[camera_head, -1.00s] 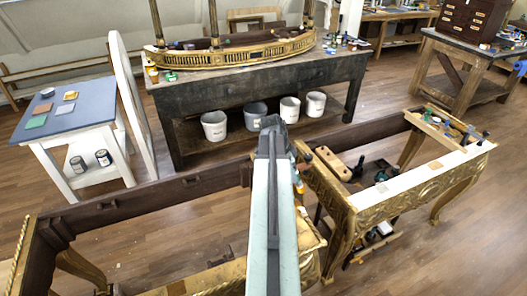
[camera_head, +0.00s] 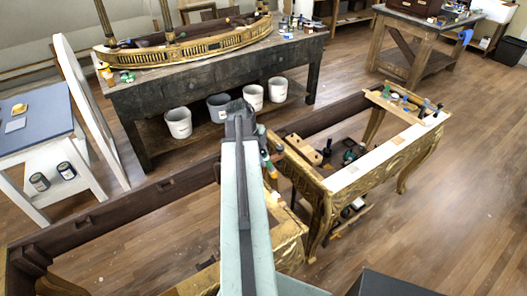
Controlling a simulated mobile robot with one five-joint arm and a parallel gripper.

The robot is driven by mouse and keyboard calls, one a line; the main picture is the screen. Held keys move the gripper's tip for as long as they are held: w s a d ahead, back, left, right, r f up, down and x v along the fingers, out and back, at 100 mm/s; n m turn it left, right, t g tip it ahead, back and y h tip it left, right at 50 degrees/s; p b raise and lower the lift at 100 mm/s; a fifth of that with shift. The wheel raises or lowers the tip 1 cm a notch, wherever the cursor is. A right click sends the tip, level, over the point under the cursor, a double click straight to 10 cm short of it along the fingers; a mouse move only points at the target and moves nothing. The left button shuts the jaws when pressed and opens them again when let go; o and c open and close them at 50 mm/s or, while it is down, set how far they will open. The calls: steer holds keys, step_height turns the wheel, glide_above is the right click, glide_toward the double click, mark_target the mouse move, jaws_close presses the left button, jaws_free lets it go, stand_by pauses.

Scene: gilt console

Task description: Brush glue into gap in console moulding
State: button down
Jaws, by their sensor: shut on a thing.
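My gripper (camera_head: 240,108) is seen from behind at the far end of my pale green arm. It is shut, but its fingertips and what it holds are hidden by the arm. It shows above the dark rear rail of the gilt console frame (camera_head: 155,187). The gilt front section with a white top strip (camera_head: 375,158) stands right of my arm. A small orange and teal item (camera_head: 267,165) shows just right of the arm; I cannot tell whether it lies on the console or is held. The moulding gap and the glue cannot be made out.
A dark workbench (camera_head: 220,82) with a gilt curved piece on top (camera_head: 190,46) and several white buckets below stands behind. A wooden rack with clamps (camera_head: 405,102) lies on the console's far end. A white stand (camera_head: 50,150) is at left.

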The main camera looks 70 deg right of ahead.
steer(key=shift+s+r+m, duration=0.15)
steer(key=shift+r+m, duration=0.1)
steer(key=shift+m, duration=0.35)
step_height(320, 180, down, 4)
steer(key=b, duration=0.3)
steer(key=shift+r+b, duration=0.2)
steer(key=shift+b, duration=0.1)
